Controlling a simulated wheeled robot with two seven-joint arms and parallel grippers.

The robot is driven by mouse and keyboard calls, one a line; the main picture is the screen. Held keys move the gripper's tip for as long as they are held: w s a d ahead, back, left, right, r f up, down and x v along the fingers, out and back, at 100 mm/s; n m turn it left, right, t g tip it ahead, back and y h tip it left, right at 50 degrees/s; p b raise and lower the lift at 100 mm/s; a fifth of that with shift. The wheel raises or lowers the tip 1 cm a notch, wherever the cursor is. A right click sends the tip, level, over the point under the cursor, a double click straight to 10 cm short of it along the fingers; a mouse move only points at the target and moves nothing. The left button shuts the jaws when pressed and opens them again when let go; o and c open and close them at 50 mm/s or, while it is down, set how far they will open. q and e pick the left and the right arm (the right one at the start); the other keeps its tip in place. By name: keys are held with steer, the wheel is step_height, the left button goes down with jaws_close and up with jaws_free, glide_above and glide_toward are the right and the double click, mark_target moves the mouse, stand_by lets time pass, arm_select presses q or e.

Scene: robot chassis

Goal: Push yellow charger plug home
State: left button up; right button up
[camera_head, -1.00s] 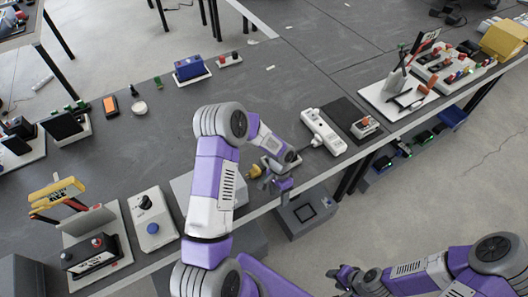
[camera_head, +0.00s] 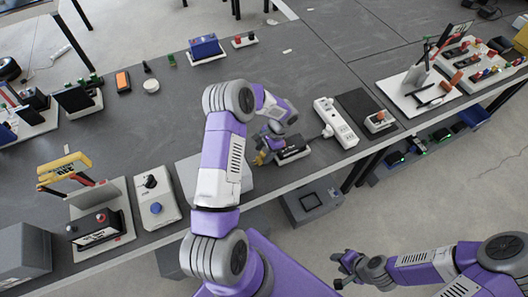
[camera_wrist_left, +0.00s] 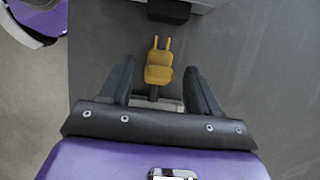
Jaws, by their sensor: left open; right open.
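The yellow charger plug (camera_head: 258,160) lies by my left gripper (camera_head: 266,146) in the head view. In the left wrist view the plug (camera_wrist_left: 159,68) shows two prongs pointing away from my wrist. My left gripper (camera_wrist_left: 160,72) is open, its dark fingers on either side of the plug with visible gaps. My right gripper (camera_head: 346,268) is open and empty, away from the table.
A black block on a pale base (camera_head: 293,151) lies right of my left gripper. A white power strip (camera_head: 337,122) is farther right. A pale grey box (camera_head: 186,172) is partly hidden behind my left arm. A white control box with a blue button (camera_head: 155,202) stands left.

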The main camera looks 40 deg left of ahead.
arm_select(q)
steer(key=shift+f, duration=0.15)
jaws_close()
